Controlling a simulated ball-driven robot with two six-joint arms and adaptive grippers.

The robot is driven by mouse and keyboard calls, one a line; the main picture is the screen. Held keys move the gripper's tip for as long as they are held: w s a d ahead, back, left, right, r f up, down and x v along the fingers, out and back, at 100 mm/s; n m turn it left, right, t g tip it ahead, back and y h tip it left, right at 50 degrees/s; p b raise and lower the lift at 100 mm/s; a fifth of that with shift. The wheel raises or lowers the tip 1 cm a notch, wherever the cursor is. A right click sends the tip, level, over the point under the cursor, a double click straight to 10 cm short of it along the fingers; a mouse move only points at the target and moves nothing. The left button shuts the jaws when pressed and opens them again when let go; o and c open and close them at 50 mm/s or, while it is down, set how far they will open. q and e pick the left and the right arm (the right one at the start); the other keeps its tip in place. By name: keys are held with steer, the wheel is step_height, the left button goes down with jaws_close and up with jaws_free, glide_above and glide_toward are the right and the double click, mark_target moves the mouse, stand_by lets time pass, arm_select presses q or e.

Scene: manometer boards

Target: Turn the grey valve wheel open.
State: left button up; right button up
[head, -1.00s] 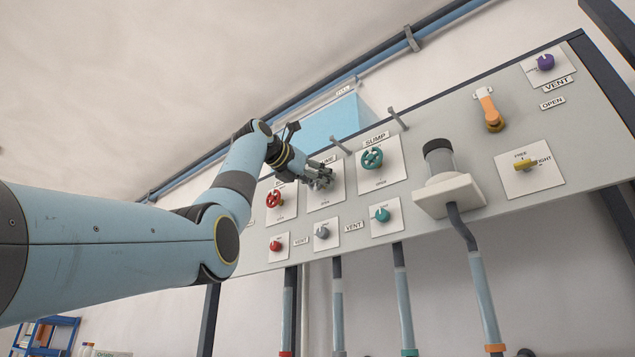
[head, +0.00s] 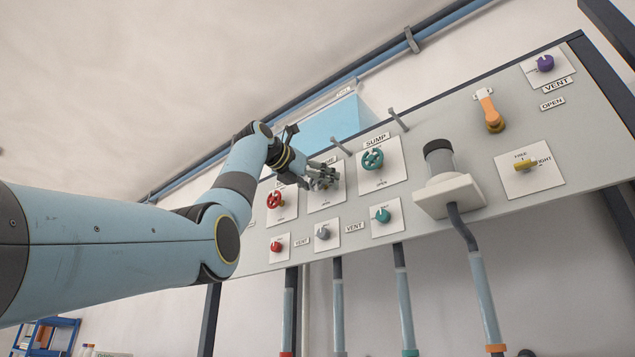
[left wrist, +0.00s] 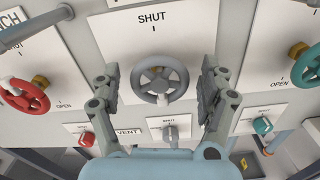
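The grey valve wheel (left wrist: 161,82) shows in the left wrist view, on a white plate with SHUT above it. In the head view it is mostly hidden behind my left gripper (head: 323,177). In the left wrist view my left gripper (left wrist: 161,90) has one finger on each side of the wheel, with a gap to the rim on both sides. It is open and holds nothing. I cannot tell how deep the fingertips reach around the wheel. My right gripper does not show.
A red wheel (head: 274,200) and a teal wheel (head: 372,160) flank the grey one. Below are red (head: 276,246), grey (head: 322,232) and teal (head: 383,215) knobs. Grey pegs (head: 398,119) stick out above. A white block with a dark cylinder (head: 450,192) juts out at right.

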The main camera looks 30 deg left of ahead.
arm_select(q)
steer(key=shift+s, duration=0.15)
steer(key=s, duration=1.1)
steer(key=shift+s+a, duration=0.35)
steer(key=shift+a, duration=0.1)
